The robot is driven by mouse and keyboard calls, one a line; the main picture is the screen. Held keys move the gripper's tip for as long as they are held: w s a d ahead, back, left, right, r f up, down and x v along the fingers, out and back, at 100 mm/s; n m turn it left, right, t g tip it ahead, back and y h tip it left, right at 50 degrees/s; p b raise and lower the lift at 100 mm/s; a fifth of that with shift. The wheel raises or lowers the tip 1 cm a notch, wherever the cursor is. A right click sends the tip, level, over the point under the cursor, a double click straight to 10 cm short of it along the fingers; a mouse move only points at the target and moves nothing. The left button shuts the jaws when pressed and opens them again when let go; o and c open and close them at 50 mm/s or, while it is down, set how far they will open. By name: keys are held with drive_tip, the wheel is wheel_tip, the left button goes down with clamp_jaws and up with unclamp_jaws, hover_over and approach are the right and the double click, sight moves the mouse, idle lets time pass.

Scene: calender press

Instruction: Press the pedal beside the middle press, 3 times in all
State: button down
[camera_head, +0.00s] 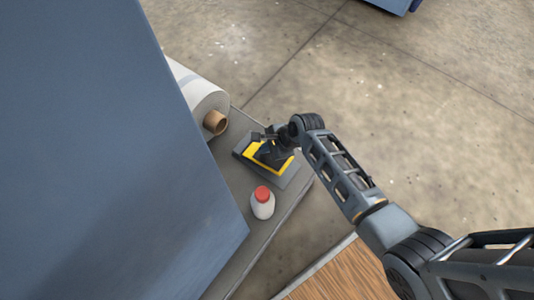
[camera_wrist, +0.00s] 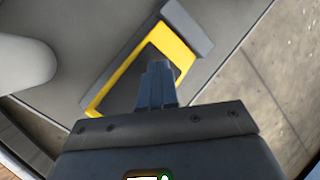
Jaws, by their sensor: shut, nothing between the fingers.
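The pedal (camera_head: 287,166) is a dark plate with a yellow frame, set on a grey base on a grey platform. In the wrist view the pedal's yellow frame (camera_wrist: 112,85) shows around its dark plate. My gripper (camera_head: 265,137) is over the pedal, its fingers shut and empty. In the wrist view my gripper (camera_wrist: 158,68) points at the dark plate and hides part of it. I cannot tell whether the fingertips touch the plate or whether it is pushed down.
A white bottle with a red cap (camera_head: 262,203) stands on the platform (camera_head: 232,178) near the pedal. A white roll with a brown core (camera_head: 203,100) lies behind. A large blue panel (camera_head: 110,150) fills the left. Concrete floor lies open to the right. A wooden surface (camera_head: 345,277) is at the bottom.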

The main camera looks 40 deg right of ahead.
sight(267, 156)
drive_tip(key=shift+f, duration=0.1)
drive_tip(key=shift+s+f, duration=0.1)
drive_tip(key=shift+f, duration=0.2)
drive_tip(key=shift+s+d+f+b, duration=0.1)
drive_tip(key=shift+s+f+b, duration=0.15)
drive_tip(key=shift+f, duration=0.4)
drive_tip(key=shift+s+d+f+b, duration=0.1)
drive_tip(key=shift+s+f+b, duration=0.1)
drive_tip(key=shift+f, duration=0.45)
idle(1.3)
drive_tip(key=shift+r, duration=0.1)
drive_tip(key=shift+w+a+r+p, duration=0.1)
drive_tip(key=shift+w+r+p, duration=0.15)
drive_tip(key=shift+r+p, duration=0.65)
drive_tip(key=shift+w+a+r+p, duration=0.1)
drive_tip(key=shift+w+r+p, duration=0.15)
drive_tip(key=shift+r+p, duration=0.6)
drive_tip(key=shift+f, duration=0.15)
drive_tip(key=r+p, duration=0.1)
drive_tip(key=w+r+p, duration=0.1)
drive_tip(key=r+p, duration=0.3)
drive_tip(key=shift+w+a, duration=0.2)
drive_tip(key=shift+w, duration=0.05)
drive_tip(key=shift+f, duration=0.1)
idle(1.8)
